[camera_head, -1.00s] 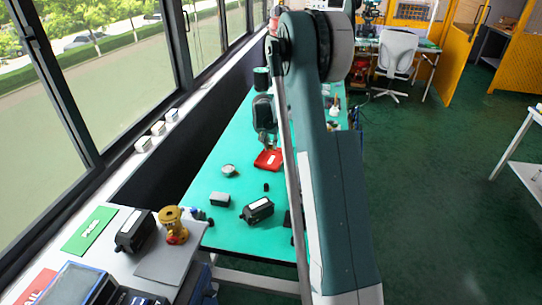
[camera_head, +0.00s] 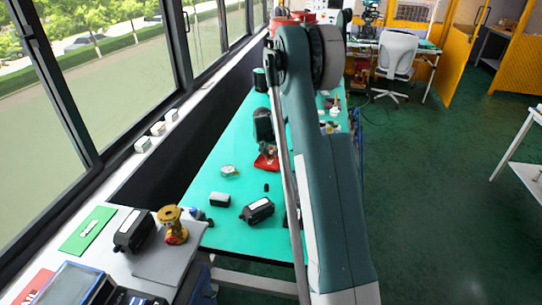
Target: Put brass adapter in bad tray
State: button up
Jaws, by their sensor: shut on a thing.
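The red tray (camera_head: 272,166), which I take for the bad tray, lies on the green bench top, left of my arm. My gripper (camera_head: 266,152) points down low over this tray and hides part of it. Its fingers are small and dark in this view. It is shut on the brass adapter, which is too small and covered to make out. I cannot tell whether the adapter touches the tray.
A round gauge (camera_head: 229,171), a grey box (camera_head: 219,199) and a black box (camera_head: 257,210) lie nearer on the bench. The windows border the left side.

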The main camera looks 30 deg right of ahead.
jog(key=shift+f, duration=0.35)
jog(key=o, duration=0.9)
jog(key=shift+r, duration=0.2)
jog(key=p+v, duration=0.1)
jog(key=v, duration=1.1)
jog(key=shift+p, duration=0.35)
